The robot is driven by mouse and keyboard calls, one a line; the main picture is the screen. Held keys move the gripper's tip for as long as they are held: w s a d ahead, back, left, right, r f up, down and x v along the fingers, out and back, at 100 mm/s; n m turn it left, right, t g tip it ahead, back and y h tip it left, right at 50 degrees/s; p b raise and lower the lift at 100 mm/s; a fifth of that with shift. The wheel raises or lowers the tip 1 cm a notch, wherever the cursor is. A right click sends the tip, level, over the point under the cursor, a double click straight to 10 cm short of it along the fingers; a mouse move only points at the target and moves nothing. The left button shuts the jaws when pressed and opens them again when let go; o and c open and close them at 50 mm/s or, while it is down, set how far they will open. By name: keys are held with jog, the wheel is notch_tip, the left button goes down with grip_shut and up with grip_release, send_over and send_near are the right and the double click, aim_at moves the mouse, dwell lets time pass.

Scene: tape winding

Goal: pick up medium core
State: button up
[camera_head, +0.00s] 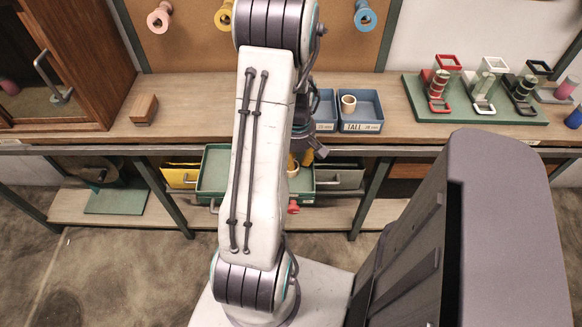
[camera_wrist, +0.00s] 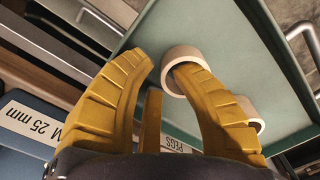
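Two cream ring-shaped cores show in the wrist view over the green drawer tray (camera_wrist: 240,50). One core (camera_wrist: 172,53) is at the tip of my right-hand finger; the finger overlaps its opening, and I cannot tell whether it is inside. The other core (camera_wrist: 259,124) is partly hidden behind that finger. I cannot tell their sizes. My gripper (camera_wrist: 154,72) has yellow fingers spread apart with a gap between the tips. In the head view, my gripper (camera_head: 302,159) is low at the open green drawer (camera_head: 216,168), largely hidden by my arm.
Blue bins stand on the bench: one (camera_head: 360,126) labelled TALL holds a cream core (camera_head: 348,104), another (camera_head: 325,125) is partly hidden. A wooden block (camera_head: 144,109) lies left. A green board (camera_head: 470,116) with red, white and black stands is right. Coloured spools hang behind.

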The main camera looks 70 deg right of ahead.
grip_shut()
jog(key=shift+r, duration=0.15)
